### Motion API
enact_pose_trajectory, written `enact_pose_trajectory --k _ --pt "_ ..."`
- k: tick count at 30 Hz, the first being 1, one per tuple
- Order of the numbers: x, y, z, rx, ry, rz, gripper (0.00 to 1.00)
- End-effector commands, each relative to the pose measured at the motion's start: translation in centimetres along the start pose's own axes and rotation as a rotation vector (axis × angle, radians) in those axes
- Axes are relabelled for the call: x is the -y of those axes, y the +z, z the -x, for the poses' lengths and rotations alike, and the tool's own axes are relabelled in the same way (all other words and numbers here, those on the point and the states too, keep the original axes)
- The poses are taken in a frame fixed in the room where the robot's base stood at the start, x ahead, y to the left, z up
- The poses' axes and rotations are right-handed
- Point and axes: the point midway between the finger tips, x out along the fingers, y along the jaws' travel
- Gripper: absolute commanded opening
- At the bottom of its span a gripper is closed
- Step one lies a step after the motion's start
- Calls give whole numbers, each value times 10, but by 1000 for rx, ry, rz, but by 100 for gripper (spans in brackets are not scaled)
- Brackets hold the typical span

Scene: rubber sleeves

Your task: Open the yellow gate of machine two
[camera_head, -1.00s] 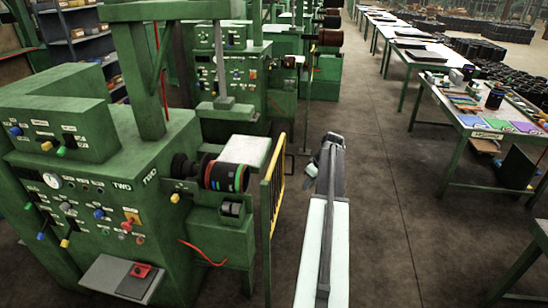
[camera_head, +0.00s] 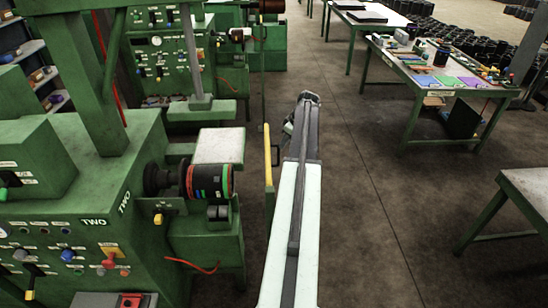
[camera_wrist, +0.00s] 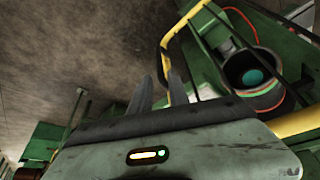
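Machine two (camera_head: 60,215) is green, marked TWO, at the left of the head view. Its narrow yellow gate (camera_head: 268,158) stands upright at the machine's right side, nearly edge-on, just left of my arm. Whether it is latched cannot be told. In the wrist view, a yellow gate rail (camera_wrist: 164,52) bends past the fingertips. My gripper (camera_wrist: 160,82) has its two dark fingers apart with nothing between them. The fingertips look close to the rail; contact cannot be told. In the head view my gripper (camera_head: 287,128) is small and partly hidden by the wrist, right of the gate.
A dark roller (camera_head: 210,181) with coloured bands sticks out of the machine beside the gate. A red cable (camera_head: 190,265) hangs below it. A worktable (camera_head: 440,80) and another table (camera_head: 525,190) stand at the right. The floor (camera_head: 370,210) between is clear.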

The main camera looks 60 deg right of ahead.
Motion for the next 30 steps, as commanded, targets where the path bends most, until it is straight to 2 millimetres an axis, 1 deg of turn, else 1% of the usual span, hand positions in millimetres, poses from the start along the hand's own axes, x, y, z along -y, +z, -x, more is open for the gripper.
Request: enact_pose_trajectory --k 1,5,12,16,18,20,27,28,30 --pt "0 1 -9 0 0 1 22" --pt "0 3 -31 0 0 1 22" --pt "-3 7 -84 0 2 -4 22" --pt "-3 8 -107 0 3 -6 22" --pt "-3 7 -113 0 3 -7 22" --pt "-3 6 -116 0 3 -7 22" --pt "-3 5 -113 0 3 -8 22" --pt "-3 5 -113 0 3 -8 16" --pt "-3 5 -113 0 3 -8 0"
